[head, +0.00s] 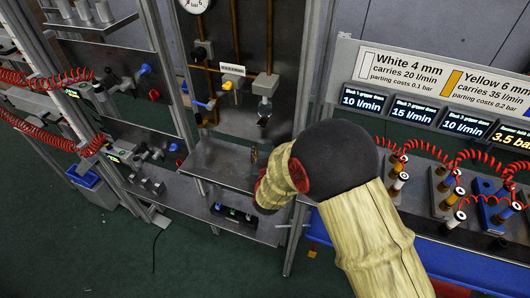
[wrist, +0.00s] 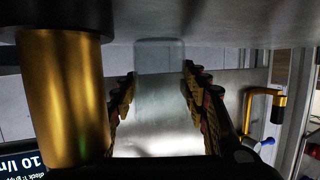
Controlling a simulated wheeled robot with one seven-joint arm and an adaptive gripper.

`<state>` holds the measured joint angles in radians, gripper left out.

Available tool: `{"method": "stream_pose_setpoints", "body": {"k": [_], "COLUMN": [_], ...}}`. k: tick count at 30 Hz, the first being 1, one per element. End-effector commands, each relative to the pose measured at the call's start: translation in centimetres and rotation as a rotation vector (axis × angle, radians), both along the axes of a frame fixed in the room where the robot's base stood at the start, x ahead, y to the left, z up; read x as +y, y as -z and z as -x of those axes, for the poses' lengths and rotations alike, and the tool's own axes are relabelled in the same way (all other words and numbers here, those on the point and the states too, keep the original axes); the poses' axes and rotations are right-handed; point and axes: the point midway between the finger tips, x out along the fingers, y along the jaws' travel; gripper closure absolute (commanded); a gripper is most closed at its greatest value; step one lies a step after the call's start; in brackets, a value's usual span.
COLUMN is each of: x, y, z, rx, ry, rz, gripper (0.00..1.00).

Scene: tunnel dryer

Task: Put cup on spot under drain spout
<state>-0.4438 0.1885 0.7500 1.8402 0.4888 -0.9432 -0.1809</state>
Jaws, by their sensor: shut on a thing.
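My gripper (wrist: 158,105) shows in the wrist view with a ribbed finger on each side. It is shut on a clear, see-through cup (wrist: 159,57), whose outline shows faintly between the fingertips. In the head view my own arm hides most of the gripper and the cup. The drain spout (head: 262,122) hangs under a clear bowl on the pipe panel. A grey metal shelf (head: 222,160) lies below it, and my gripper is at the shelf's right side. I cannot make out a marked spot on the shelf. I cannot tell whether the cup touches the shelf.
A large brass-coloured cylinder (wrist: 65,95) stands close at the left in the wrist view; I cannot tell what it is. A blue valve handle (wrist: 267,141) shows at the right. A frame post (head: 301,75) and a bench with red coiled hoses (head: 415,147) flank my arm.

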Motion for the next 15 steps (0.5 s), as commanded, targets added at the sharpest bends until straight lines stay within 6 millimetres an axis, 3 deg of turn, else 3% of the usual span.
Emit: {"method": "stream_pose_setpoints", "body": {"k": [5,15], "x": [0.00,0.00], "y": [0.09,-0.17], "z": [0.01,0.01], "rx": [0.000,0.000], "ry": [0.000,0.000], "rz": [0.000,0.000], "gripper": [0.47,0.47]}}
